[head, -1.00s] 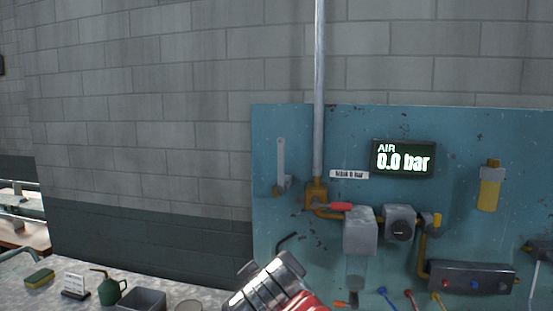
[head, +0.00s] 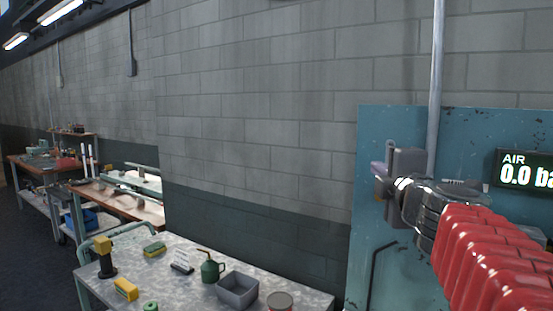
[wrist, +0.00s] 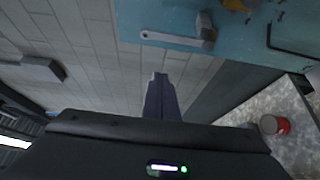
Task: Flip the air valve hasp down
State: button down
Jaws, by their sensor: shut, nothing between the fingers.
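The hasp looks like a pale flat metal strip (wrist: 172,39) with a small grey block (wrist: 206,32) at one end, mounted on the blue panel. It shows at the top of the wrist view, which is turned on its side; the strip points left there, which is up on the wall. In the head view my gripper largely covers it. My gripper (head: 378,171) is in front of the panel's left part. Its dark fingers (wrist: 158,80) are shut and empty in the wrist view, apart from the strip. The valve is hidden behind my arm in the head view.
The blue panel (head: 375,125) carries a vertical pipe (head: 436,80) and an air display reading 0.0 (head: 527,172). A bent black rod (head: 374,270) is low on the panel. A workbench below holds a green oil can (head: 211,269) and a grey bin (head: 238,290).

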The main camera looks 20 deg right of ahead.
jog(key=shift+w, duration=0.1)
jog(key=x, duration=1)
jog(key=shift+s+d, duration=1.3)
jog(key=shift+d, duration=0.3)
